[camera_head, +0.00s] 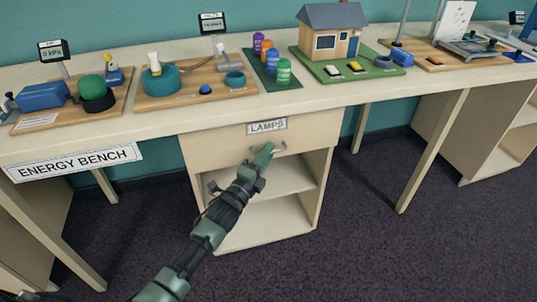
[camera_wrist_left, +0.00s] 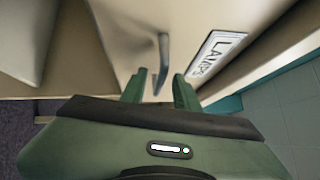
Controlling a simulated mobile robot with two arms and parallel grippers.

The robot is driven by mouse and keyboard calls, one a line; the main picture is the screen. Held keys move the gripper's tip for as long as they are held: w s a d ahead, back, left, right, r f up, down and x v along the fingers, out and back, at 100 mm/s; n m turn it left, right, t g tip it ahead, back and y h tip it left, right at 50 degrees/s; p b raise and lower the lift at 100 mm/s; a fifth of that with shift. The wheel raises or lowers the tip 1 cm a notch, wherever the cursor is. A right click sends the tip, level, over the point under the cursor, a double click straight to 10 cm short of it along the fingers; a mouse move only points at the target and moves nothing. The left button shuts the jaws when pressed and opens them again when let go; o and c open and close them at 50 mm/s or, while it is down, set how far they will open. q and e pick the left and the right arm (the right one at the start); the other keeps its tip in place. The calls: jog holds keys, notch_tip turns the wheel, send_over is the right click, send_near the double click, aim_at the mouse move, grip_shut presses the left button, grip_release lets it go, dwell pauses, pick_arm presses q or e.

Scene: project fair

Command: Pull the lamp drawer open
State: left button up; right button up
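The lamp drawer (camera_head: 215,145) is a cream front under the bench top with a "LAMPS" label (camera_head: 267,126). It looks shut, flush with the cabinet. Its grey bar handle (camera_head: 283,147) sits below the label and is partly hidden by my left gripper (camera_head: 265,150). In the left wrist view, the handle (camera_wrist_left: 163,62) runs down between the two green fingers of my left gripper (camera_wrist_left: 159,90). The fingers are apart, with gaps visible on both sides of the handle. The label (camera_wrist_left: 217,55) is to the right there. My right gripper is not in view.
Open shelves (camera_head: 265,180) lie below the drawer. The bench top (camera_head: 300,98) carries wooden boards with models, coloured cylinders (camera_head: 284,72) and a model house (camera_head: 333,30). A table leg (camera_head: 432,150) stands to the right. The dark carpet (camera_head: 360,250) in front is clear.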

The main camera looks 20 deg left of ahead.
pick_arm(q)
jog(key=shift+w+d, duration=0.15)
jog(key=shift+w, duration=0.35)
grip_shut()
dwell(1.1)
